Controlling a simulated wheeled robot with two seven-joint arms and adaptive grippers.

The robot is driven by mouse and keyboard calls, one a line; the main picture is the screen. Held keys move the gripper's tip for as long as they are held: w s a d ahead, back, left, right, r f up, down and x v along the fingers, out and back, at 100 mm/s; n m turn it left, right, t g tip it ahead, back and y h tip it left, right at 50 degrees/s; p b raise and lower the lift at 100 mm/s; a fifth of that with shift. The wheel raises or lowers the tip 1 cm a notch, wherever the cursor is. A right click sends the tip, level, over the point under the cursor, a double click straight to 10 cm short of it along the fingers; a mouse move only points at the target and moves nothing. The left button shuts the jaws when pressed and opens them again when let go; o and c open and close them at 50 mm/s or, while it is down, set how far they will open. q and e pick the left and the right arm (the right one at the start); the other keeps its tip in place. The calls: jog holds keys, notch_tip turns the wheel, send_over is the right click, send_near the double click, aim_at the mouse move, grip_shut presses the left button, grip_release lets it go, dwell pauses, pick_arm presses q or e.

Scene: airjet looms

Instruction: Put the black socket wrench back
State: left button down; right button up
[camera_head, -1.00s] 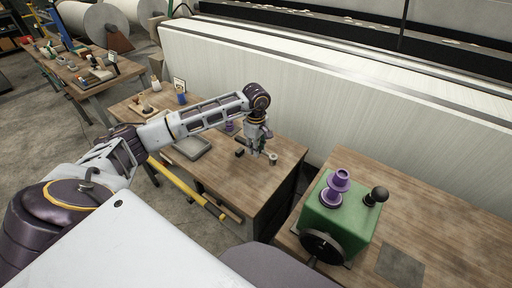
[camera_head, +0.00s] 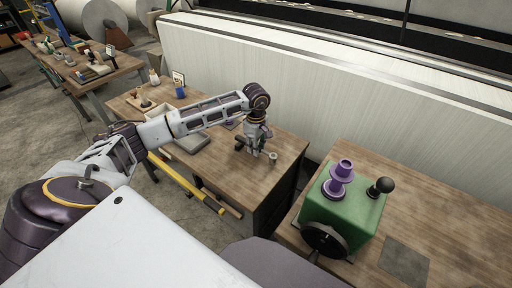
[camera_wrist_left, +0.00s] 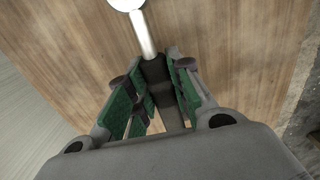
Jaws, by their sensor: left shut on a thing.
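The black socket wrench (camera_wrist_left: 145,35) shows in the left wrist view, with a black handle, a bright metal shaft and a round pale head at the top edge. My left gripper (camera_wrist_left: 155,72) is shut on its black handle between the green-padded fingers. In the head view my left gripper (camera_head: 257,152) is low over the right part of the middle wooden table (camera_head: 275,180). The wrench's round head (camera_head: 273,155) shows just right of the fingers. The fingers hide much of the wrench, and I cannot tell whether it touches the table. My right gripper is not in view.
A grey tray (camera_head: 192,142) lies left of the gripper, near a purple spool (camera_head: 231,122). A green box (camera_head: 343,212) with a purple spool and black knob stands on the right table (camera_head: 450,215). The white loom (camera_head: 300,85) runs behind. A yellow bar (camera_head: 187,184) is at the table's front.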

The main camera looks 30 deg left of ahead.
pick_arm(q)
jog(key=shift+f, duration=0.1)
dwell(0.3)
jog(key=shift+f+b, duration=0.8)
jog(key=shift+f, duration=0.1)
dwell(0.4)
jog(key=c, duration=1.2)
grip_release()
jog(key=shift+o, duration=0.4)
jog(key=o, duration=0.4)
